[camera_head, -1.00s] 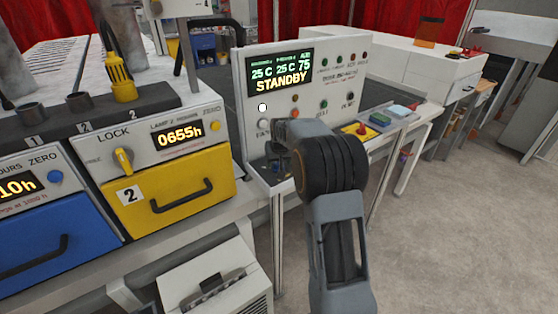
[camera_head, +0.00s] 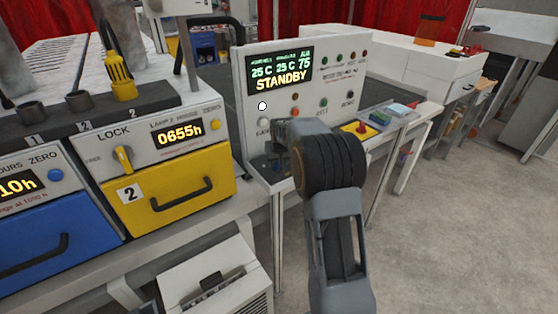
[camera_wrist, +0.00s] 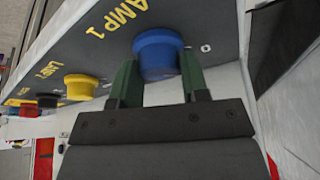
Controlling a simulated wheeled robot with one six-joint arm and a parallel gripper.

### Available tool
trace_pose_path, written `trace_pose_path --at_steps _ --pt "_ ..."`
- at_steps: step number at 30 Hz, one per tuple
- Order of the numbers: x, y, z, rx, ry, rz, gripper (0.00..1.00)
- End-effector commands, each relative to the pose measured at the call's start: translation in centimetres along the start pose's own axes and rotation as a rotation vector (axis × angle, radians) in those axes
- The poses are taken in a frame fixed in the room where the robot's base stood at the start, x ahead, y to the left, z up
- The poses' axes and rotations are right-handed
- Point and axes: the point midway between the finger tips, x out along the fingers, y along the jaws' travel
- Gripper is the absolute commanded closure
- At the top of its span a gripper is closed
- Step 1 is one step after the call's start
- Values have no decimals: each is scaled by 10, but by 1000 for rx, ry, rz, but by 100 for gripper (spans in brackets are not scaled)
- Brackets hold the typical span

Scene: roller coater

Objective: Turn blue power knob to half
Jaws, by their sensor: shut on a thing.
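The blue knob (camera_wrist: 157,52) sits on a grey panel (camera_wrist: 95,45) marked "LAMP 1" in yellow, in the wrist view. My gripper (camera_wrist: 158,68) has its two green fingers on either side of the knob, shut on it. The knob's pointer and any scale marks cannot be made out. In the head view my arm reaches to the shelf below the white control panel (camera_head: 245,108); my wrist hides the knob there.
A yellow knob (camera_wrist: 80,86) and a dark knob lie to the left in the wrist view. The control panel's screen (camera_head: 280,72) reads "STANDBY". A yellow drawer (camera_head: 160,195) and a blue drawer (camera_head: 55,240) stand left. Open floor (camera_head: 440,220) lies right.

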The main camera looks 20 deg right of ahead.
Motion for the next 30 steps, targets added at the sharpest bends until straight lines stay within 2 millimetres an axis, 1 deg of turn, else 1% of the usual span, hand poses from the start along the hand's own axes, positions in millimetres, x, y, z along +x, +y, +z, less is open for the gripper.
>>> trace_pose_path --at_steps 8,24,30 --pt "1 -1 0 62 1 27 82" --pt "2 -2 0 458 2 191 82" --pt "2 -3 -1 582 2 241 82"
